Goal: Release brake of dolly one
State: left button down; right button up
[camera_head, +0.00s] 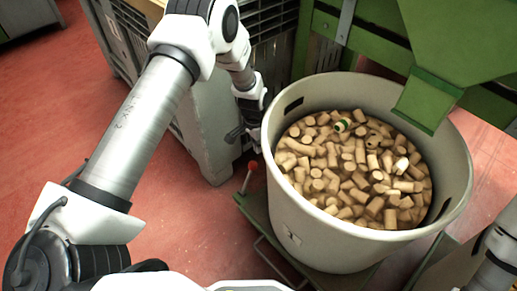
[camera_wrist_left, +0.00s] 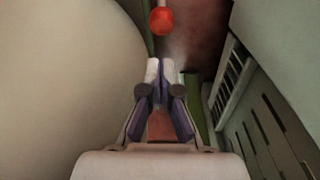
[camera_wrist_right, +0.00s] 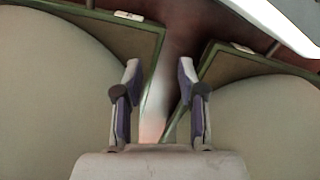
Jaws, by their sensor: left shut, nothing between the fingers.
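A red ball knob (camera_head: 252,165) tops a thin brake lever at the near left corner of a green dolly (camera_head: 254,212). In the left wrist view the red knob (camera_wrist_left: 161,21) lies just beyond my fingertips, apart from them. My left gripper (camera_head: 238,134) is shut and empty, beside the bin's left wall and above the knob. Its closed fingers (camera_wrist_left: 165,72) show in the left wrist view. My right gripper (camera_wrist_right: 159,72) is open and empty, above the gap between two green dollies (camera_wrist_right: 150,45) (camera_wrist_right: 207,62). The lever's lower end is hard to make out.
A large pale bin (camera_head: 456,160) full of corks (camera_head: 350,165) stands on the dolly. A grey slatted crate (camera_head: 205,130) stands close on the left. A green chute (camera_head: 427,100) overhangs the bin at the back. Red floor (camera_head: 190,225) is clear at the front left.

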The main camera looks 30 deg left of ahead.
pick_arm(q)
notch_tip(320, 180, down, 8)
jog(key=b, duration=0.3)
jog(key=shift+w+d+r, duration=0.2)
jog(key=shift+r, duration=0.05)
pick_arm(e)
notch_tip(320, 180, down, 4)
jog(key=shift+r, duration=0.15)
